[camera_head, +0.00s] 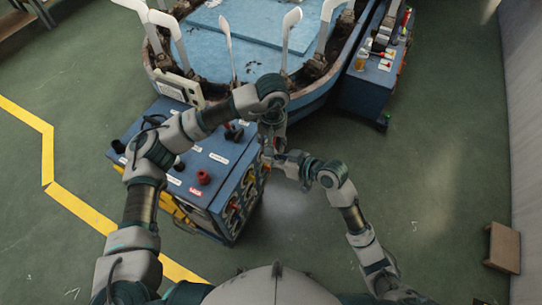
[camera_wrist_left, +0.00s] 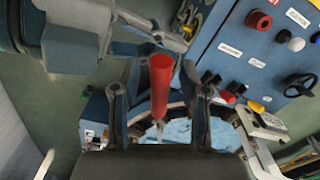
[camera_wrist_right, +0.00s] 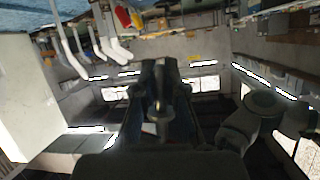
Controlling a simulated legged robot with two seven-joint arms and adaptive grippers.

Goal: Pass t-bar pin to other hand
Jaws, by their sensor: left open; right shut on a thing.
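The t-bar pin (camera_wrist_left: 160,88) shows in the left wrist view as an upright red cylinder with a thin metal part below it. My left gripper (camera_head: 267,142) is open, with one finger on each side of the red part and visible gaps to it. My right gripper (camera_head: 277,158) comes in from the upper left of the left wrist view and is shut on the pin near its top end. In the right wrist view its fingers (camera_wrist_right: 160,85) are close together, and the pin is too dark to make out. In the head view the pin is mostly hidden between the grippers.
A blue control cabinet (camera_head: 232,205) with knobs and a handwheel stands below my left arm. The round blue machine (camera_head: 240,58) with white sock boards (camera_head: 289,27) is just ahead. Another blue console (camera_head: 367,88) is at the right.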

